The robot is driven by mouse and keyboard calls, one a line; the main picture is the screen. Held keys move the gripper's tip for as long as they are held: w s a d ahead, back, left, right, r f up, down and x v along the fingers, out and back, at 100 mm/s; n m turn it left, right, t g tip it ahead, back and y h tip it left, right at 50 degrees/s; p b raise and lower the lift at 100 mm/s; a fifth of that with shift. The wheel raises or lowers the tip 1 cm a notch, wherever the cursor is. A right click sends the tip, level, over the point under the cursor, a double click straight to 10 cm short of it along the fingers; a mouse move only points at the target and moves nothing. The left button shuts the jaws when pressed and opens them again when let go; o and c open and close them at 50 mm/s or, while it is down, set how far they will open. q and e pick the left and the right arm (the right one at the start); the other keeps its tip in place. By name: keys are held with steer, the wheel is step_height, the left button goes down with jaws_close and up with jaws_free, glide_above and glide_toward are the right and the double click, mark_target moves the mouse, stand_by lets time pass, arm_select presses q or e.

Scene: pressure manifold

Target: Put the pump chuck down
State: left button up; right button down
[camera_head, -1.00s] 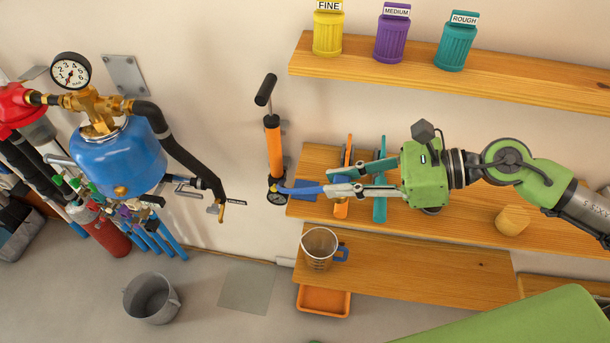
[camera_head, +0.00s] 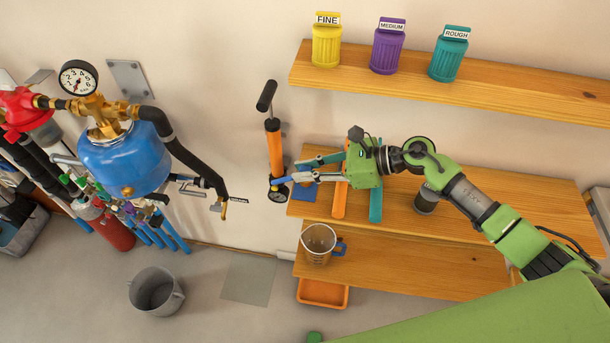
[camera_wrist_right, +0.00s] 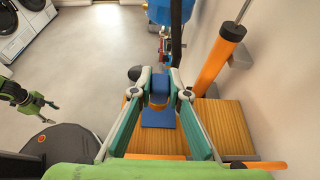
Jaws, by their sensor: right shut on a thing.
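The pump (camera_head: 275,150) stands upright against the wall, with an orange barrel, black handle and round gauge (camera_head: 278,194). The blue pump chuck (camera_head: 281,181) is between my right gripper's fingertips (camera_head: 297,177), close beside the pump's foot. In the right wrist view the right gripper (camera_wrist_right: 160,88) is shut on the blue chuck (camera_wrist_right: 159,78). A blue pad (camera_wrist_right: 158,116) lies below it on the wooden shelf; it also shows in the head view (camera_head: 303,194). My left gripper (camera_wrist_right: 42,103) shows small in the wrist view, fingers apart, away from the pump.
An orange tool (camera_head: 340,201) and a teal tool (camera_head: 376,206) lie on the shelf under my right gripper. A dark jar (camera_head: 426,201) stands to their right. A measuring jug (camera_head: 318,242) is on the lower shelf. The blue tank (camera_head: 124,160) hangs left.

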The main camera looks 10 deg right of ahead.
steer(key=shift+w+a+f, duration=0.1)
steer(key=shift+w+f, duration=0.1)
steer(key=shift+f, duration=0.05)
step_height(320, 180, down, 2)
steer(key=shift+f+p, duration=0.1)
steer(key=shift+p, duration=0.65)
steer(key=shift+f, duration=0.5)
steer(key=shift+f, duration=0.2)
steer(key=c, duration=2)
jaws_free()
steer(key=shift+o, duration=0.2)
steer(key=shift+r, duration=0.1)
